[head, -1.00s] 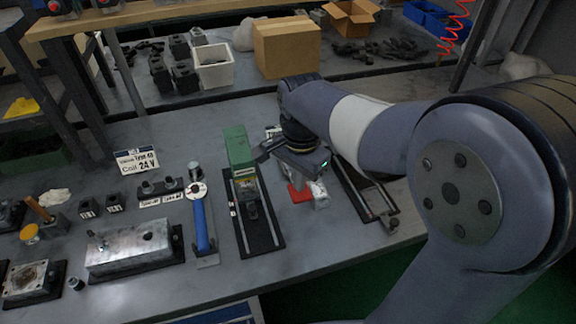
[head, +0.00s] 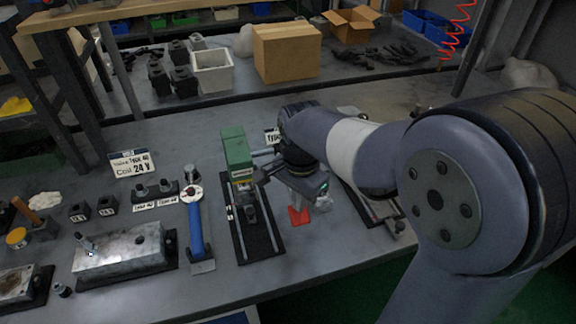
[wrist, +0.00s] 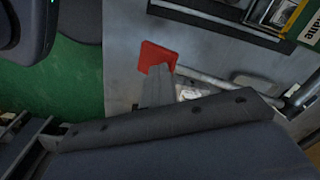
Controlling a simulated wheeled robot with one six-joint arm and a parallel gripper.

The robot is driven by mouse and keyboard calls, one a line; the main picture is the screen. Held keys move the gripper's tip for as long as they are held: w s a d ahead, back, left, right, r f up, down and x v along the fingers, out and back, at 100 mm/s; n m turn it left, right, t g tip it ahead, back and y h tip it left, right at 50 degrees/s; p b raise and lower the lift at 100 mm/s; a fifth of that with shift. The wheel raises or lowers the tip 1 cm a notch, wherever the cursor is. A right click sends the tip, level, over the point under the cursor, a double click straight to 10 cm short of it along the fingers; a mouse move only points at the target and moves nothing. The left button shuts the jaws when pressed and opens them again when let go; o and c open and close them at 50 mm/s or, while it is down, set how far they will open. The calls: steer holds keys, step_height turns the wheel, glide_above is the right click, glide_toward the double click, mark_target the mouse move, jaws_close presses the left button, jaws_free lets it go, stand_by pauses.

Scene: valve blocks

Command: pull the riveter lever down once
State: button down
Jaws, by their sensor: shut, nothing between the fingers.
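The riveter (head: 236,148) is a green machine on a black base, in the middle of the head view. Its green and yellow body also shows at the upper right of the wrist view (wrist: 306,25). A grey rod, apparently its lever (head: 264,152), sticks out to its right towards my gripper; a grey rod also crosses the wrist view (wrist: 205,80). My gripper (head: 303,196) is shut and empty, right of the riveter and low over the bench. In the wrist view its finger (wrist: 158,88) is close to the rod; I cannot tell whether they touch.
A red piece (head: 299,216) is just below my gripper. A blue-handled tool (head: 196,230) and a metal block (head: 120,250) are left of the riveter. A black frame (head: 378,208) lies to the right. The bench front (head: 290,270) is clear.

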steer(key=shift+f+b, duration=0.8)
steer(key=shift+f, duration=0.7)
step_height(320, 180, up, 18)
steer(key=p, duration=1.5)
steer(key=shift+f, duration=0.25)
